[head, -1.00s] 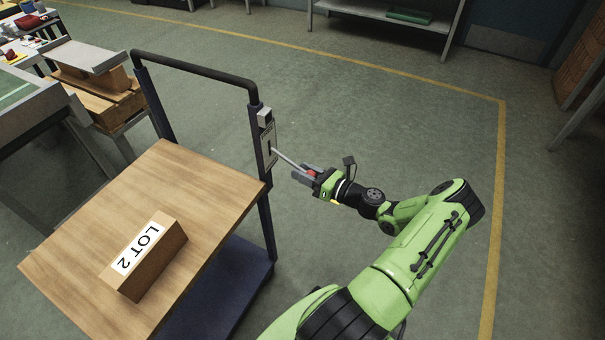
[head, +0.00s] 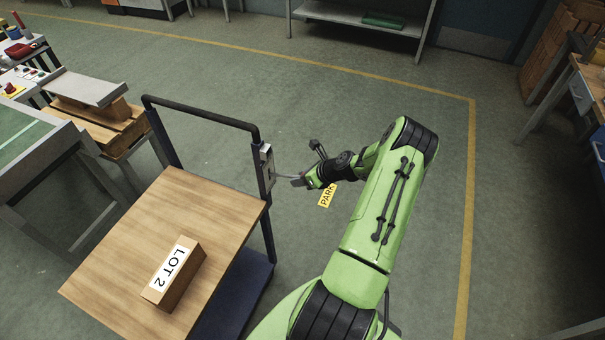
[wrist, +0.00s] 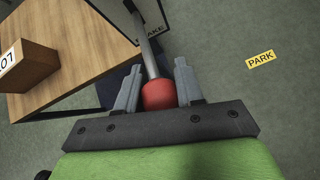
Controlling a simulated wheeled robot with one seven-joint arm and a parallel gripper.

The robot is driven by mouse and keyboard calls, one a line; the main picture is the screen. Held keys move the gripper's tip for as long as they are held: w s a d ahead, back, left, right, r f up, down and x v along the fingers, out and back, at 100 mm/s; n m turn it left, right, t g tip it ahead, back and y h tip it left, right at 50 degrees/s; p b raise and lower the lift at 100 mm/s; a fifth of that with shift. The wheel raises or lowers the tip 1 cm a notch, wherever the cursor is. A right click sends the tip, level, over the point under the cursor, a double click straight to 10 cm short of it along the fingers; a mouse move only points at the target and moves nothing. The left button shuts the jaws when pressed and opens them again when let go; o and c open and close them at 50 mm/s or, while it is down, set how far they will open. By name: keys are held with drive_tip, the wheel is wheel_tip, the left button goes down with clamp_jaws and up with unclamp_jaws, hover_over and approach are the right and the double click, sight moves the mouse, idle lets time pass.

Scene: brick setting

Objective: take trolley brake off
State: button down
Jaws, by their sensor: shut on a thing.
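The trolley (head: 120,255) has a wooden deck and a dark handle frame. A brake plate (head: 266,168) is fixed to its right-hand post, and a grey lever (head: 284,177) sticks out from the plate to the right. In the wrist view, the lever (wrist: 149,52) ends in a red knob (wrist: 159,95). My gripper (head: 302,181) is at the lever's outer end, shut on the red knob, with one grey finger on each side of it. The plate's lettering is only partly visible in the wrist view.
A box marked LOT 2 (head: 174,272) lies on the trolley deck. A yellow PARK label (head: 326,196) lies on the floor just beyond my gripper. A bench (head: 45,170) stands at the left, a shelf (head: 360,15) at the back. The floor right of the trolley is open.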

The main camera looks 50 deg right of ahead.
drive_tip(key=shift+w+r+p, duration=0.3)
drive_tip(key=shift+r+p, duration=0.2)
drive_tip(key=shift+r, duration=0.2)
drive_tip(key=shift+w+r, duration=0.1)
drive_tip(key=c, duration=0.7)
unclamp_jaws()
drive_tip(key=shift+c, duration=0.2)
drive_tip(key=p+v, duration=0.1)
drive_tip(key=v, duration=1.4)
drive_tip(key=shift+s, duration=0.45)
